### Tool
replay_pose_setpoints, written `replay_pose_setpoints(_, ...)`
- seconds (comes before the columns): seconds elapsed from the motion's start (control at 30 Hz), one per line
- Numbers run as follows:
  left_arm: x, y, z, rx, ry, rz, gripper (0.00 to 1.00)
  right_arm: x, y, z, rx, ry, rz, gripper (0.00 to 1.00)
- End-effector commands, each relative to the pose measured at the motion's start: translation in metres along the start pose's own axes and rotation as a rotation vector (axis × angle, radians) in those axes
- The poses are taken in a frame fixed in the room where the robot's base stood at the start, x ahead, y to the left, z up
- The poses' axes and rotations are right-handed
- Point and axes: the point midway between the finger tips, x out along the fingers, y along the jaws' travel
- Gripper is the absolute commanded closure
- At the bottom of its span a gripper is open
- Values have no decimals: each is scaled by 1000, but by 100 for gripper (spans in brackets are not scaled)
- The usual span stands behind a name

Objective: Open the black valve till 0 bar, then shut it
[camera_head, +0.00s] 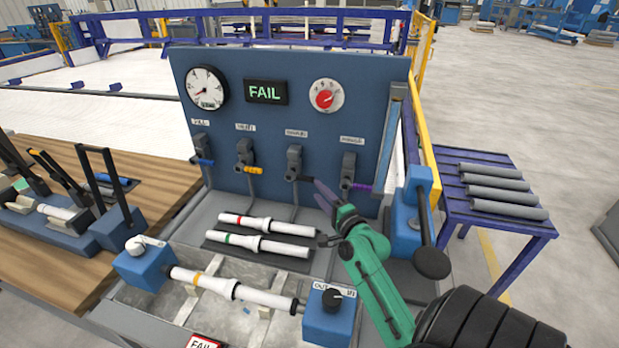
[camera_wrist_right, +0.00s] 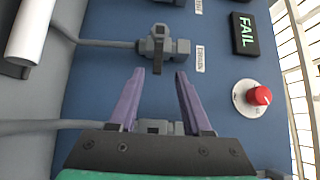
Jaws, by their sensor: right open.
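The black valve (camera_head: 294,161) is the third of the row on the blue panel, counting from the left, with a short black handle. It also shows in the right wrist view (camera_wrist_right: 163,46), where its handle points down toward my fingers. My right gripper (camera_head: 326,194) comes in from the lower right, just in front of and below the black valve. In the right wrist view (camera_wrist_right: 160,72) its purple fingers are open and empty, apart from the valve. The round white pressure gauge (camera_head: 205,88) is at upper left; its needle points lower left, the figures too small to read.
Valves with blue (camera_head: 203,161), yellow (camera_head: 250,169) and purple (camera_head: 361,188) handles flank the black one. A green FAIL display (camera_head: 265,92) and red knob (camera_head: 325,97) sit above. White pipes (camera_head: 260,245) lie below; a blue post (camera_head: 417,205) stands right.

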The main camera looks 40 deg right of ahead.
Motion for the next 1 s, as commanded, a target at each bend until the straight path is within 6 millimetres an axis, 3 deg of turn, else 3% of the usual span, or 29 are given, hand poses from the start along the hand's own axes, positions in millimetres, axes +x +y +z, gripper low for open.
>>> replay_pose_setpoints(0.1, -8, -1, 1, 0, -2, -1, 19, 32, -4, 0, -1, 0, -2, 51)
replay_pose_setpoints(0.23, -9, -1, -2, 0, 1, -1, 19, 55, -2, 0, 0, 0, -2, 51)
replay_pose_setpoints(0.57, -9, 2, -6, -1, 9, 3, 19, 64, 0, 0, -2, 0, 0, 51)
replay_pose_setpoints(0.7, -9, 2, -6, 0, 9, 3, 19, 64, 0, 0, -2, 0, 0, 100)
replay_pose_setpoints(1.0, -9, 3, -7, 1, 10, 4, 19, 64, 0, 0, -1, 0, 0, 100)
